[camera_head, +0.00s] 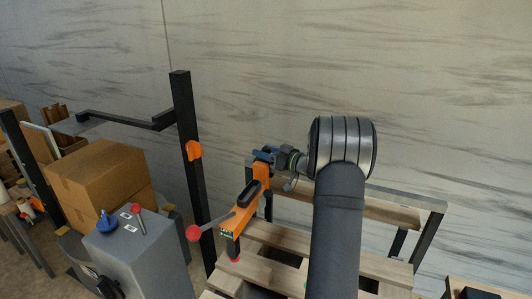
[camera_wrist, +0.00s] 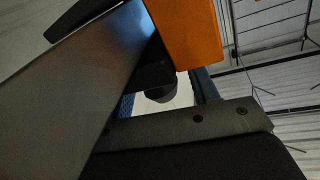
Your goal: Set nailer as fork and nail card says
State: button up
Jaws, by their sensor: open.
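The nailer (camera_head: 246,213), orange with a black top, stands over the pallet boards (camera_head: 277,238). A grey lever with a red ball (camera_head: 193,233) reaches left from it, and a red tip shows at its foot. My gripper (camera_head: 264,157) is open at the nailer's upper far end; contact is unclear. In the wrist view, two blue fingers (camera_wrist: 165,96) show partly behind a grey plate (camera_wrist: 75,85) and an orange block (camera_wrist: 187,32). A dark rounded part (camera_wrist: 160,93) lies between them in the picture; whether they enclose it is unclear. I cannot make out a fork or nail card.
A grey cabinet (camera_head: 150,262) at lower left carries a blue knob (camera_head: 107,221), a red-ball lever (camera_head: 137,212) and white labels. Cardboard boxes (camera_head: 98,178) stand behind it. A black post (camera_head: 187,150) with a side arm rises left of the nailer. My arm hides part of the pallet.

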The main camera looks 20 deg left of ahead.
jog(key=shift+c, duration=0.4)
grip_shut()
jog(key=d, duration=2.5)
jog(key=shift+f, duration=0.1)
jog(key=shift+o, duration=0.4)
grip_release()
jog(key=s+d, duration=0.3)
jog(key=d, duration=1.4)
jog(key=shift+s, duration=0.2)
